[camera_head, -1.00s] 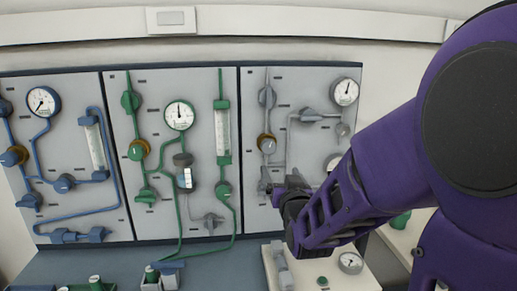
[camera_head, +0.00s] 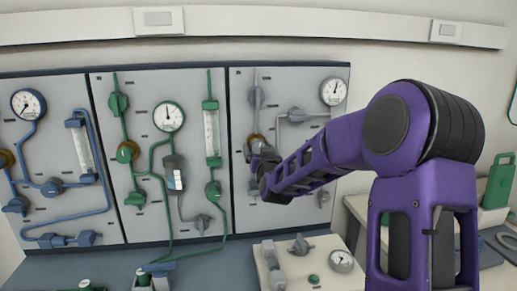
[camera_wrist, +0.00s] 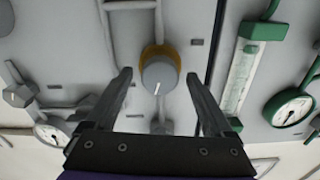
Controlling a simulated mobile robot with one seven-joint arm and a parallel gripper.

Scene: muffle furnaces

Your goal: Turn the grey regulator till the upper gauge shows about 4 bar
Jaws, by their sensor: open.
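The grey regulator knob (camera_wrist: 158,76) has a brass ring behind it and a white mark on its face. In the head view only part of its brass ring (camera_head: 257,139) shows on the right panel, partly covered by my gripper (camera_head: 256,160). In the wrist view my gripper (camera_wrist: 159,76) is open, with a finger at each side of the knob and gaps between. How far the fingertips are from the panel is unclear. The upper gauge (camera_head: 333,91) is at the panel's top right, its needle roughly upward; the exact reading is too small to tell. It also shows in the wrist view (camera_wrist: 52,134).
A grey valve (camera_head: 256,98) sits above the regulator. The green-piped panel (camera_head: 140,90) and blue-piped panel (camera_head: 55,150) stand to the left. A white unit with a gauge (camera_head: 341,261) is on the bench below my arm.

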